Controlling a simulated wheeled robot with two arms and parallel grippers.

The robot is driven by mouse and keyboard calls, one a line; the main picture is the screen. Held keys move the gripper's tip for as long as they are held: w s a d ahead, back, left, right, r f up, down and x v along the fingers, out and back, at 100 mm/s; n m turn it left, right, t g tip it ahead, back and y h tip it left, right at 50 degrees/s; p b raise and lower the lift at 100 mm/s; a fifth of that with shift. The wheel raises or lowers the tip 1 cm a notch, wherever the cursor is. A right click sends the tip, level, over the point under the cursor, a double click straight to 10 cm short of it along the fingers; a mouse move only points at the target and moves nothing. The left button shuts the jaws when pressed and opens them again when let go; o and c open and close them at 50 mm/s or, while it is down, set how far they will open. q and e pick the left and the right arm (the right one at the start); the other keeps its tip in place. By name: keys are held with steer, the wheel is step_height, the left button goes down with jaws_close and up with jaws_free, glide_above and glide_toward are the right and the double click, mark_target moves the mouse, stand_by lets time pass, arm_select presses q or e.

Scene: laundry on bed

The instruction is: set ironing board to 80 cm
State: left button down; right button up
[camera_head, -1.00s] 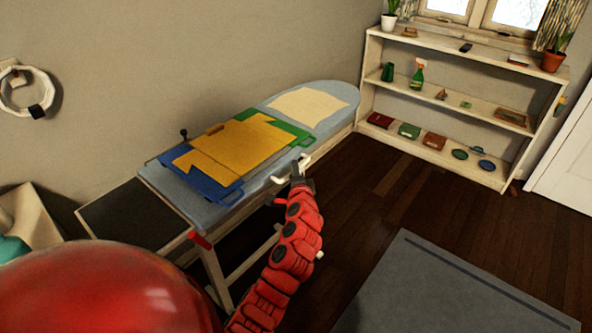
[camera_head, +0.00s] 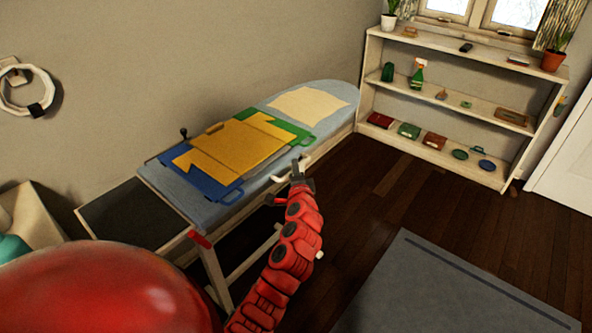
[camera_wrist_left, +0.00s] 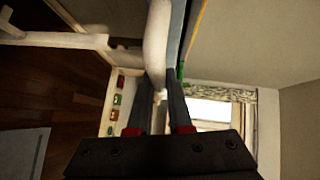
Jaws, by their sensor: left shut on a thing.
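The ironing board (camera_head: 340,91) has a pale blue-grey cover and stands along the wall on pale legs. A white handle (camera_head: 282,179) sits at its near long edge. My left gripper (camera_head: 299,166) is at that edge, shut on the handle. In the left wrist view a white bar (camera_wrist_left: 157,45) runs between the two dark fingers (camera_wrist_left: 160,90). How firmly the fingers touch it is hard to see. A folding board in yellow (camera_head: 240,145), blue and green lies on top, with a cream cloth (camera_head: 307,104) beyond it. My right gripper is not in view.
A dark flat panel (camera_head: 135,218) adjoins the board's near end. A pale shelf unit (camera_head: 437,154) with bottles, boxes and plants stands by the window. A grey mat (camera_head: 440,285) lies on the dark wood floor (camera_head: 375,195), which is clear right of my arm.

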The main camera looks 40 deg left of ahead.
arm_select(q)
step_height(320, 180, down, 5)
steer(key=shift+s+b, duration=0.1)
steer(key=shift+b, duration=1)
steer(key=c, duration=0.9)
jaws_free()
steer(key=shift+o, duration=0.3)
steer(key=shift+r, duration=0.1)
steer(key=v, duration=1.7)
steer(key=shift+r+b, duration=0.15)
steer(key=shift+b, duration=0.2)
steer(key=shift+d, duration=0.15)
